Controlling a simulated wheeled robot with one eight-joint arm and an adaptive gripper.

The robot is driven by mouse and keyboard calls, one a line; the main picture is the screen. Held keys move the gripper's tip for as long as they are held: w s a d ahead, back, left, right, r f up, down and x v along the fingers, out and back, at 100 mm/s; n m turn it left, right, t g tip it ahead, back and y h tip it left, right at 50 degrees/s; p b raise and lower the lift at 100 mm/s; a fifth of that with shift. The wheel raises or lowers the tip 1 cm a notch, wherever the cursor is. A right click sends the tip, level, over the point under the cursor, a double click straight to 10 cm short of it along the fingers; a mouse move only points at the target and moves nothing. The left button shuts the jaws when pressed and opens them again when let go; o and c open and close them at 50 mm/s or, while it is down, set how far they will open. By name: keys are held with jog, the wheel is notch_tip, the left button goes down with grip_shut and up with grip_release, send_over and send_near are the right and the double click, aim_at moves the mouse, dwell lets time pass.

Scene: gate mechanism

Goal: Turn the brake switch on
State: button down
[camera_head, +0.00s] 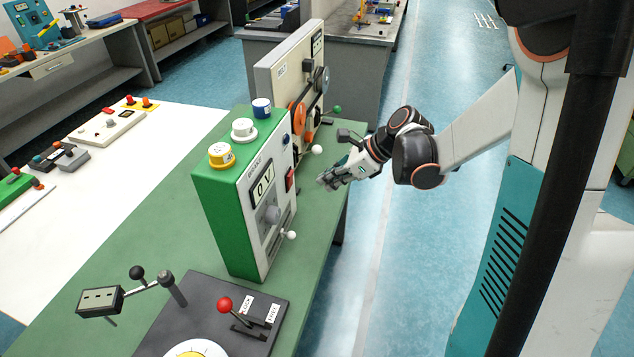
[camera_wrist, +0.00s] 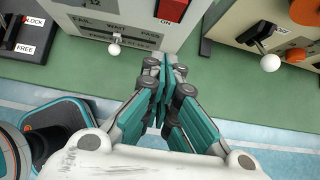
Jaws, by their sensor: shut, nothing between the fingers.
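A green and white box (camera_head: 230,205) with a display stands upright on the green table. A red switch (camera_head: 290,180) is on its front panel, near the right edge. The switch also shows at the top of the wrist view (camera_wrist: 173,8), with an "ON" label just below it; its position is unclear. My gripper (camera_head: 328,183) is shut and empty, in front of the panel and apart from the switch. In the wrist view its closed fingertips (camera_wrist: 164,64) point toward the panel, below the switch.
A white-knobbed lever (camera_wrist: 114,48) marked FAIL, WAIT and PASS is left of my fingertips. A second panel (camera_head: 283,75) with orange discs and a white knob (camera_wrist: 269,62) stands beyond. A dark plate with a red-knobbed lever (camera_head: 225,304) lies nearer. Open floor (camera_head: 400,270) lies right of the table.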

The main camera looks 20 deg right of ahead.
jog(key=p+v, duration=0.1)
jog(key=v, duration=0.5)
jog(key=shift+s+d, duration=0.15)
jog(key=shift+d, duration=0.1)
